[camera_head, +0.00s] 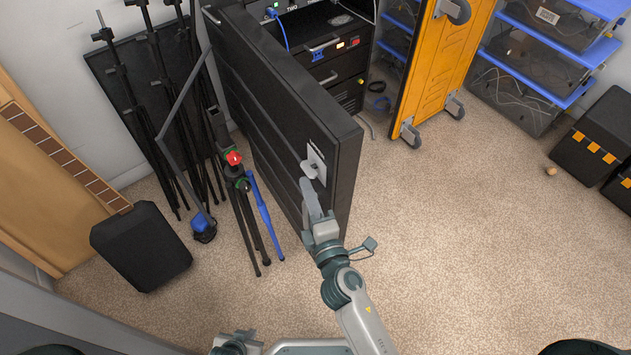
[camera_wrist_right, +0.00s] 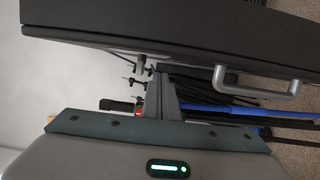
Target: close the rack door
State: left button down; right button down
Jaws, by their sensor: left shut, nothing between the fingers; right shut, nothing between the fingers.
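The rack door (camera_head: 262,110) is a large dark panel that stands swung open from the rack (camera_head: 335,60). Its pale handle (camera_head: 315,165) is near the free end, and it also shows as a grey bar in the right wrist view (camera_wrist_right: 258,90). My right gripper (camera_head: 309,190) is shut and empty, just below the handle in the head view. In the right wrist view its fingers (camera_wrist_right: 163,98) are left of the handle, apart from it; contact with the door cannot be told. My left gripper (camera_head: 236,343) is at the bottom edge, partly cut off, shut, away from the door.
A black case (camera_head: 142,246) lies on the carpet. A yellow wheeled panel (camera_head: 437,70) stands right of the rack. Open carpet (camera_head: 470,220) is at the right.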

jog(key=shift+w+d, duration=0.3)
jog(key=shift+d, duration=0.2)
jog(key=shift+w+d, duration=0.25)
jog(key=shift+d, duration=0.2)
jog(key=shift+d+r, duration=0.1)
jog(key=shift+d, duration=0.1)
